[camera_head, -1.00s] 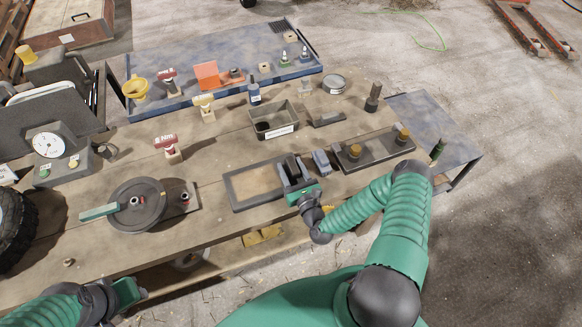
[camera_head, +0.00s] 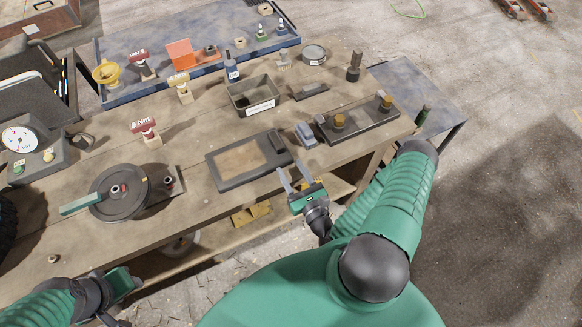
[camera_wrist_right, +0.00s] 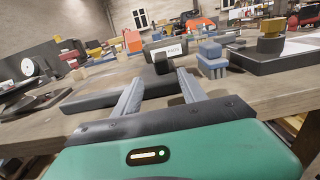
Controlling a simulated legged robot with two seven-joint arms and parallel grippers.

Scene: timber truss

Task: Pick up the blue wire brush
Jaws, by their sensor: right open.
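A small blue block-shaped thing (camera_head: 305,135), which looks like the wire brush, sits on the wooden bench between the dark-framed tray and the black plate. In the right wrist view it stands right of centre (camera_wrist_right: 211,58), with a blue top and a greyer lower part. My right gripper (camera_head: 293,173) is open and empty at the bench's front edge, nearer to me than the brush and apart from it. Its two fingers (camera_wrist_right: 160,78) point toward the bench, with the brush to the right of them. My left gripper (camera_head: 128,281) is low at the left; its jaws are unclear.
The dark-framed tray (camera_head: 216,176) lies left of the brush. The black plate (camera_head: 372,123) with brass-coloured knobs lies right of it. A grey bin (camera_head: 240,100), a labelled blue bottle (camera_head: 232,72) and a round dark disc (camera_head: 105,205) also stand on the bench.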

